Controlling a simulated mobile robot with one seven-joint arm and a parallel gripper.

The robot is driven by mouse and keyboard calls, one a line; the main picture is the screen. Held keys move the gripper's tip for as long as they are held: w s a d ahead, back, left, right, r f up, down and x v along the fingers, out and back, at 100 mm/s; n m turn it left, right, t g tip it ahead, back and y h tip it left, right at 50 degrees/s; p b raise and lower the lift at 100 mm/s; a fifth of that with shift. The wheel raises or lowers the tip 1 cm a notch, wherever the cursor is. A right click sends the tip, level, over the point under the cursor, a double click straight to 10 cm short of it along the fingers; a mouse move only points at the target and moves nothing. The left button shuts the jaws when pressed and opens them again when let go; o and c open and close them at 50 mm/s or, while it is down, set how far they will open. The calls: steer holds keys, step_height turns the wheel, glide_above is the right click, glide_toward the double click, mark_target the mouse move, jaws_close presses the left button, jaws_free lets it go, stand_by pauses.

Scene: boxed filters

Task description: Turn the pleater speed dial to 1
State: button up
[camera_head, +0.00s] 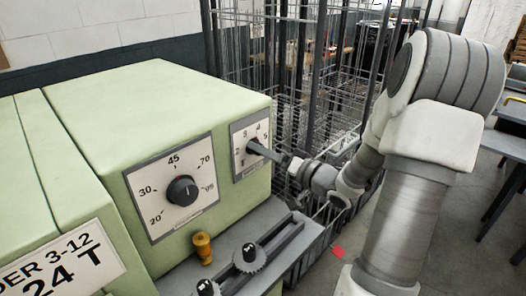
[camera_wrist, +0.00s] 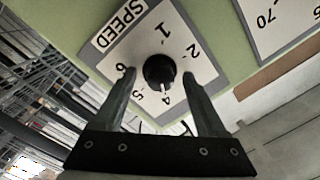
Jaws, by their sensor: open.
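The speed dial (camera_wrist: 158,69) is a round black knob on a white plate (camera_wrist: 108,40) marked SPEED, with numbers around it. Its white pointer mark faces toward the 4 in the wrist view. The 1 is on the opposite side, near the SPEED label. My gripper (camera_wrist: 159,75) is open, with one finger on each side of the knob and visible gaps between. I cannot tell how deep the fingertips reach. In the head view my gripper (camera_head: 258,149) is at the small dial plate (camera_head: 237,136), and the fingers largely hide the knob.
A larger black dial (camera_head: 183,190) with numbers 20 to 95 is on the same green machine (camera_head: 150,100), left of the small plate. Below are a grey ledge (camera_head: 285,240) with black knobs and a yellow knob (camera_head: 202,246). Wire racks (camera_head: 310,70) stand behind.

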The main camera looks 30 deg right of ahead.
steer(key=shift+w+a, duration=0.1)
steer(key=shift+w, duration=0.05)
steer(key=shift+c, duration=0.3)
jaws_close()
